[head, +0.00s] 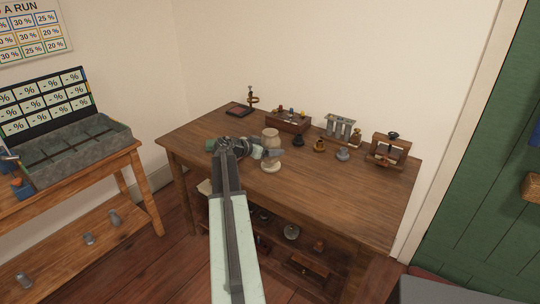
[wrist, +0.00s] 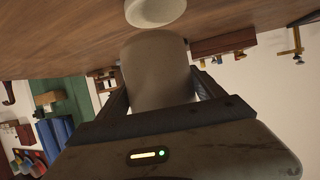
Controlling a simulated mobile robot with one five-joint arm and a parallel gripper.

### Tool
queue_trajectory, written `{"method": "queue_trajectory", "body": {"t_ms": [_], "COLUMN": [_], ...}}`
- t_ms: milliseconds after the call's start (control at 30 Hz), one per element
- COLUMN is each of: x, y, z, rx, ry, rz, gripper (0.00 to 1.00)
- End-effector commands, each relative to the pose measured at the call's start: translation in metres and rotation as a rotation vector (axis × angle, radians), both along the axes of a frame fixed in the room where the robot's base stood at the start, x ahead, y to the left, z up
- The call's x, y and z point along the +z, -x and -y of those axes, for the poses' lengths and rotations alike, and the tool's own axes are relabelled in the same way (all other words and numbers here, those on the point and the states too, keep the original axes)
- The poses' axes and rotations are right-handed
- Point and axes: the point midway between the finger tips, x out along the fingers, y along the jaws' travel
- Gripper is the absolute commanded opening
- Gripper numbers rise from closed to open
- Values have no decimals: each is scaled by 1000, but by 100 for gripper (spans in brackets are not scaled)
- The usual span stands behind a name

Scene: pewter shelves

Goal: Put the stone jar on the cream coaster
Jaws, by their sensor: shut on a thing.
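The stone jar (wrist: 157,75) is a beige-grey rounded vessel between the two fingers of my gripper (wrist: 160,100) in the wrist view. My gripper is shut on it. In the head view the jar (head: 270,136) shows at the end of my arm, over the wooden table, with my gripper (head: 266,152) partly covering it. The cream coaster (head: 271,166) is a pale round disc on the table, just below the jar in the picture. In the wrist view the coaster (wrist: 155,9) lies just past the jar's far end, with a narrow strip of table between them. I cannot tell the jar's exact height.
The wooden table (head: 340,193) is clear at its front right. Along its back stand a wooden box (head: 288,123), a metal rack (head: 340,128), a wooden frame (head: 388,150) and several small weights. A grey tray (head: 75,150) sits on another bench at the left.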

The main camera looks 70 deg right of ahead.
Motion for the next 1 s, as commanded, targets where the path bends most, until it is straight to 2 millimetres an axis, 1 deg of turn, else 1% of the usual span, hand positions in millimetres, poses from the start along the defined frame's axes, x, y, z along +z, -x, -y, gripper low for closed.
{"method": "queue_trajectory", "body": {"t_ms": [33, 67, 267, 367, 400, 500, 567, 800, 967, 1000], "x": [-1, -1, -1, -2, -12, -33, -40, -37, -42, -40], "y": [-3, -4, -4, -7, -7, -7, -7, -7, -7, -8], "z": [10, 12, 16, 25, 24, 23, 23, 22, 22, 22], "rx": [0, 0, 1, 1, 1, 1, 1, 2, 2, 2], "ry": [0, 0, 2, 2, 2, 2, 2, 2, 2, 0], "rz": [-1, -1, -1, -1, -1, -1, -1, -1, -1, 0], "gripper": [5, 5, 5, 5, 5, 5, 5, 5, 5, 89]}}
